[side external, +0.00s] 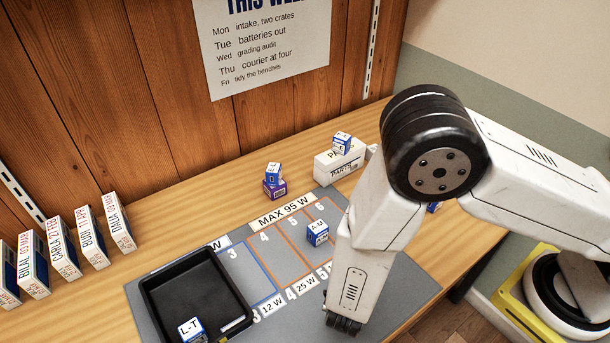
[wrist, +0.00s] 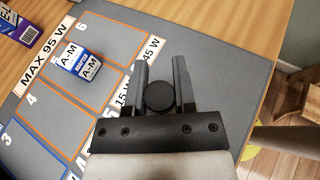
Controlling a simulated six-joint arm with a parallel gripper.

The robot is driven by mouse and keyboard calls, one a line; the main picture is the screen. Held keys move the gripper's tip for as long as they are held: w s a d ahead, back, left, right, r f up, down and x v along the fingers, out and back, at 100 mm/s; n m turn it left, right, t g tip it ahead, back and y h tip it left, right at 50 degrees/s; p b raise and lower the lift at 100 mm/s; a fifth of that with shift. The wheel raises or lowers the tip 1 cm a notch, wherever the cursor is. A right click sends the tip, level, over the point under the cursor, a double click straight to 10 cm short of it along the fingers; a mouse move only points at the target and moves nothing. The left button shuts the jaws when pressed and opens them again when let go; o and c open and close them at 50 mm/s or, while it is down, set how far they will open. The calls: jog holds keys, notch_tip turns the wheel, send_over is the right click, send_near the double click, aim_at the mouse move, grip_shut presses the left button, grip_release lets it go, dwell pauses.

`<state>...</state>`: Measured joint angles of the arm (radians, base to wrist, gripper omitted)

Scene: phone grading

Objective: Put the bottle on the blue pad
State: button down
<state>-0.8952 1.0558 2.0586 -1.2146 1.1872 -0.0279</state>
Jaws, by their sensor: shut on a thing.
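My gripper (wrist: 162,76) is shut on a round black thing, seen end-on between its fingers in the wrist view. It looks like the top of the bottle (wrist: 159,97); its body is hidden. In the side view my gripper (side external: 343,325) points down near the front edge of the grey mat, and the bottle is hidden behind it. No solid blue pad shows; a blue-outlined bay marked 3 (side external: 250,276) lies beside the black tray, and its edge shows at the lower left of the wrist view (wrist: 36,143).
An A-M box (side external: 317,233) stands in an orange-outlined bay. A black tray (side external: 160,300) holds an L-T box (side external: 191,331). Stacked small boxes (side external: 274,181) and a white parts box (side external: 338,163) stand behind the mat. Several upright boxes (side external: 62,250) line the left.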

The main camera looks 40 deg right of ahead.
jog(key=shift+f, duration=0.15)
jog(key=shift+c, duration=2.2)
grip_release()
jog(key=shift+r, duration=0.2)
jog(key=v, duration=0.7)
jog(key=shift+a, duration=0.25)
jog(key=shift+d+r, duration=0.1)
jog(key=shift+r, duration=0.05)
